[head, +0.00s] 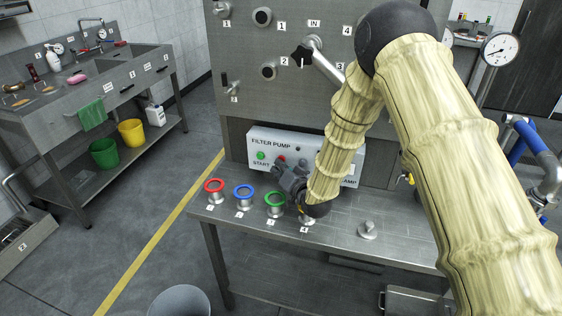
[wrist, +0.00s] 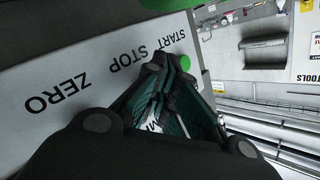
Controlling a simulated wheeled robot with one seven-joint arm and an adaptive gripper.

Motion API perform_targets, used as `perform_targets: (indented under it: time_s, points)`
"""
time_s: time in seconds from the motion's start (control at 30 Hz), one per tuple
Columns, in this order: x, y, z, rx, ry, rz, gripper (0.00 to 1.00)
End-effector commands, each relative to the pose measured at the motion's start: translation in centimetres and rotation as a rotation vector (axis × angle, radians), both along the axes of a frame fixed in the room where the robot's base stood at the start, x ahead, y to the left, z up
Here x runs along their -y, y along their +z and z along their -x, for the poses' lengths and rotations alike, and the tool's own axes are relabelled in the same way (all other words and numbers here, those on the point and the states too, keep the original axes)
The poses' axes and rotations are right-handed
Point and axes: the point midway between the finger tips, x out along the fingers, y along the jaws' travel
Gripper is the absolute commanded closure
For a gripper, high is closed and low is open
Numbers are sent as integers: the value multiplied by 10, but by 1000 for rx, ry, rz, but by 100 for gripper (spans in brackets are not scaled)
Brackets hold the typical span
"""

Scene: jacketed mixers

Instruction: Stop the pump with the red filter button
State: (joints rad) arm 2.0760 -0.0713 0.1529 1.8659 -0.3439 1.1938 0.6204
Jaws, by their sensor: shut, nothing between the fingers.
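The grey-white filter pump panel (head: 256,141) stands at the back of the steel bench. Its green START button (head: 261,155) is left of the red button (head: 281,158), which shows just above my gripper (head: 286,172). My gripper is shut and empty, in front of the panel and pointing at it. In the wrist view the panel (wrist: 100,70) appears upside down with START, STOP and ZERO labels. There the fingertips (wrist: 160,66) lie close to the STOP and START labels, beside the green button (wrist: 185,62). The red button is hidden there. I cannot tell whether the fingers touch it.
Red (head: 214,185), blue (head: 243,191) and green (head: 274,198) rings stand along the bench's front left. A metal knob (head: 367,230) is on the right of the bench. A panel with a black handle (head: 302,54) rises above. A sink unit (head: 90,85) is far left.

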Motion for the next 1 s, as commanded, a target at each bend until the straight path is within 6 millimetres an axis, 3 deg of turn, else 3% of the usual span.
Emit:
perform_targets:
  time_s: [1.0]
  points:
    - [-6,0,19,0,0,0,100]
